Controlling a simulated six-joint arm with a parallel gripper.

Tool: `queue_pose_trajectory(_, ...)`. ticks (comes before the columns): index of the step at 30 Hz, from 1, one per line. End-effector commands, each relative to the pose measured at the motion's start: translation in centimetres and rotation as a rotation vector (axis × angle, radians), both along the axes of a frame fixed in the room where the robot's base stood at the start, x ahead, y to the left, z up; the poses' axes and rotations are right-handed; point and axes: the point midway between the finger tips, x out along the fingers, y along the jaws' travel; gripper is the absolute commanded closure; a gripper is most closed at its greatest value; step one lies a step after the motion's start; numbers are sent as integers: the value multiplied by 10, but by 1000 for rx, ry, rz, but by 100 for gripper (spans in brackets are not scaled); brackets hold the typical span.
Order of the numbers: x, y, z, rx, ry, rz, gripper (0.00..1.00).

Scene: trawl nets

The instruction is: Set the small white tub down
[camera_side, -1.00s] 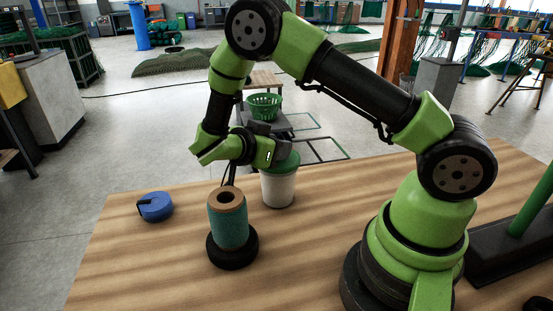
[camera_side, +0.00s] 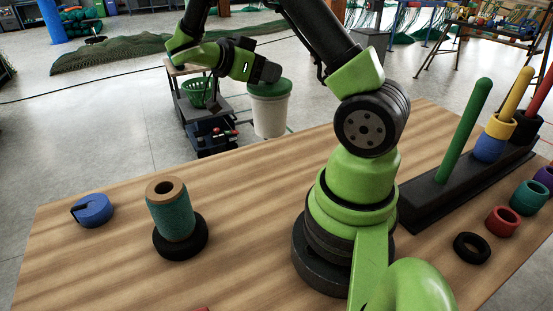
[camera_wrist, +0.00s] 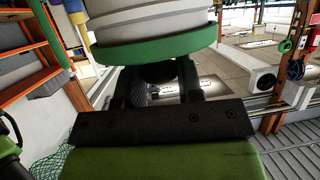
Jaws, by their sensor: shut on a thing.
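The small white tub (camera_side: 269,112) has a green lid and hangs upright from my gripper (camera_side: 270,74) in the side view. Its bottom shows near the table's far edge, against the floor behind; its exact height is hard to tell. In the wrist view the tub (camera_wrist: 150,20) fills the top, its green lid rim close to my gripper (camera_wrist: 162,76). My gripper is shut on the tub at its lid end; the exact contact is partly hidden.
On the wooden table (camera_side: 110,260) stand a teal spool (camera_side: 175,216) on a black ring (camera_side: 181,238), a blue round case (camera_side: 92,210), a black rack with a green peg (camera_side: 463,130), and several loose rings (camera_side: 502,221). A cart with a green basket (camera_side: 197,93) stands behind the table.

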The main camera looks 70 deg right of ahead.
Motion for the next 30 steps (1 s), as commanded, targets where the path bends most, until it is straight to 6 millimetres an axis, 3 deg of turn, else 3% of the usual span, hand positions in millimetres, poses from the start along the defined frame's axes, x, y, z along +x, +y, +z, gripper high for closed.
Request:
queue_pose_trajectory(3, -18, -13, -1, 0, 0, -83, 100)
queue_pose_trajectory(6, -24, -16, -13, 0, 5, -106, 100)
queue_pose_trajectory(12, -24, -16, -49, 0, 6, -107, 100)
queue_pose_trajectory(22, -24, -15, -91, 0, 4, -106, 100)
queue_pose_trajectory(30, -24, -15, -100, -2, -2, -106, 100)
